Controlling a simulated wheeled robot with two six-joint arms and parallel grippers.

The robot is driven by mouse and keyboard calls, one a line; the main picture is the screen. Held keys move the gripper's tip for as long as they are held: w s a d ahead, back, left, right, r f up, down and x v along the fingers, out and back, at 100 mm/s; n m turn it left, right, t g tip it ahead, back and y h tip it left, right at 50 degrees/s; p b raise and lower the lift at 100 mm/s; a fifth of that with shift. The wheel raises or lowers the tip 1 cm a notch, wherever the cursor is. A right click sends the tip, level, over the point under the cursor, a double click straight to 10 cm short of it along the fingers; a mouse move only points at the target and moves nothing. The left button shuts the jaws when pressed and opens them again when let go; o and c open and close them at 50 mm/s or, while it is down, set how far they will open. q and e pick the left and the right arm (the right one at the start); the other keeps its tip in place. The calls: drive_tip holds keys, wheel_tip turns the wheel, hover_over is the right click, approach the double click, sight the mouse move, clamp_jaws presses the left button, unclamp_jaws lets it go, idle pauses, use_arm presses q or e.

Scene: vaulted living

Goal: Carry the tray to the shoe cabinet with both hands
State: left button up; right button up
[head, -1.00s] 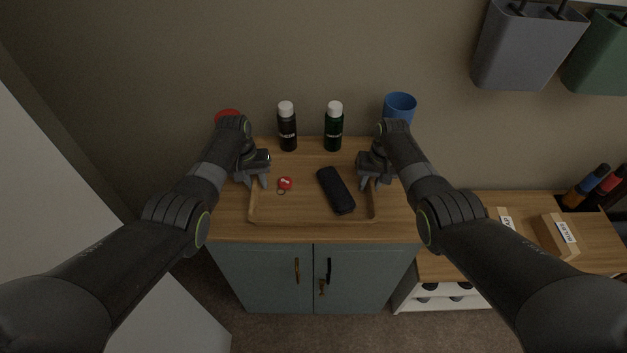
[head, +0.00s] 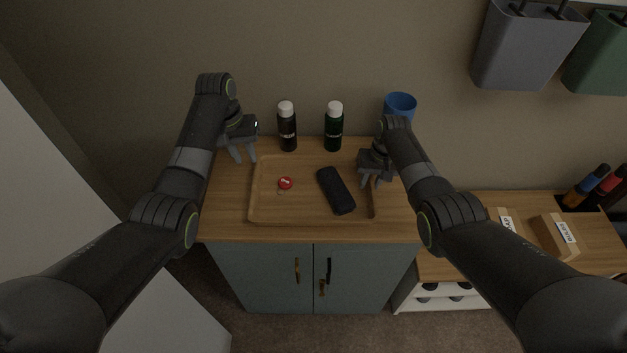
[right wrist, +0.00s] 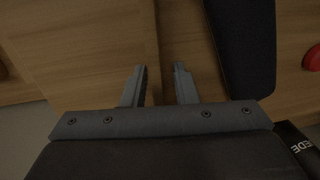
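The shallow wooden tray (head: 300,207) lies flat on the wooden top of a blue-grey cabinet (head: 262,272). In it are a red round tag (head: 285,183) and a dark oblong case (head: 336,191). My left gripper (head: 243,160) is open and empty, above and outside the tray's back left corner. My right gripper (head: 371,184) is at the tray's right rim with its fingers apart. In the right wrist view its fingers (right wrist: 160,85) stand open on either side of the rim line; I cannot tell whether they touch it. The case (right wrist: 245,45) shows beside them.
Two white-capped bottles (head: 287,126) (head: 334,126) stand behind the tray. A blue cup (head: 399,106) stands at the back right. A lower wooden-topped unit (head: 480,268) at right holds cardboard boxes (head: 559,235) and bottles (head: 587,186). Bins (head: 527,45) hang on the wall above.

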wheel_tip(320, 180, up, 11)
drive_tip(key=d, duration=0.1)
drive_tip(key=shift+d, duration=0.25)
idle(0.6)
